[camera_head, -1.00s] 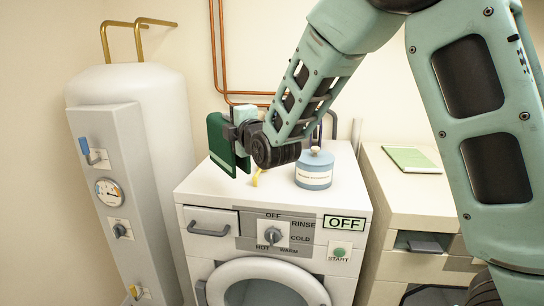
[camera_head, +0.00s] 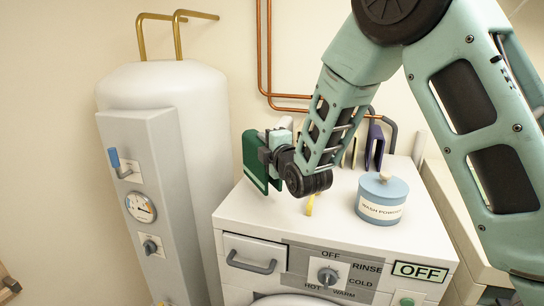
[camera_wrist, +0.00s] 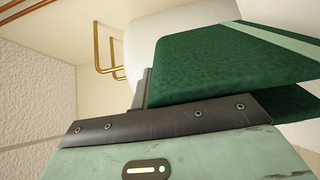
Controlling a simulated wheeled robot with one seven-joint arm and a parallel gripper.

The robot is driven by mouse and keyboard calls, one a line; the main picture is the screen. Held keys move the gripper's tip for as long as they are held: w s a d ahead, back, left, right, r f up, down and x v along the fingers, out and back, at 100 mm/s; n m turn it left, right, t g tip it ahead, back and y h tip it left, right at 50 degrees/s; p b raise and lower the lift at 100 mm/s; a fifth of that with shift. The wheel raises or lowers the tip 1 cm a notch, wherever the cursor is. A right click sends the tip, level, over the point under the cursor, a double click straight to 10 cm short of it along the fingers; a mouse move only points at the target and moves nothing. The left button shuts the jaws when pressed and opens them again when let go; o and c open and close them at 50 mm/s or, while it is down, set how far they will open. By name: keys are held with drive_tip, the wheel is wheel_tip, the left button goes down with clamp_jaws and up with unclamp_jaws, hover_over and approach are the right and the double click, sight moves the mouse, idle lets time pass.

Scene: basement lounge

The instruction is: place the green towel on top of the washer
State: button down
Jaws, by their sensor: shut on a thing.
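The green towel (camera_head: 252,160) is folded, with a pale stripe near its lower edge. It is in my gripper (camera_head: 268,155), above the back left part of the washer top. In the wrist view the towel (camera_wrist: 235,70) spreads out from the dark finger of my gripper (camera_wrist: 150,110). The washer (camera_head: 290,225) is white, with a dial and an OFF display on its front. I cannot tell whether the towel's lower edge touches the washer top. The second finger is mostly hidden.
A blue lidded washing powder jar (camera_head: 382,198) and a small yellow item (camera_head: 311,204) stand on the washer top. Upright dark purple and other thin items (camera_head: 375,147) are at its back. A white tank (camera_head: 170,100) is on the left. Copper pipes (camera_head: 264,60) run up the wall.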

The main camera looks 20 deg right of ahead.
wheel_tip(320, 180, down, 4)
drive_tip(key=shift+f+p, duration=0.2)
drive_tip(key=shift+p, duration=0.4)
drive_tip(key=shift+f, duration=0.2)
drive_tip(key=c, duration=1.5)
unclamp_jaws()
drive_tip(key=shift+o, duration=0.2)
drive_tip(key=shift+r, duration=0.1)
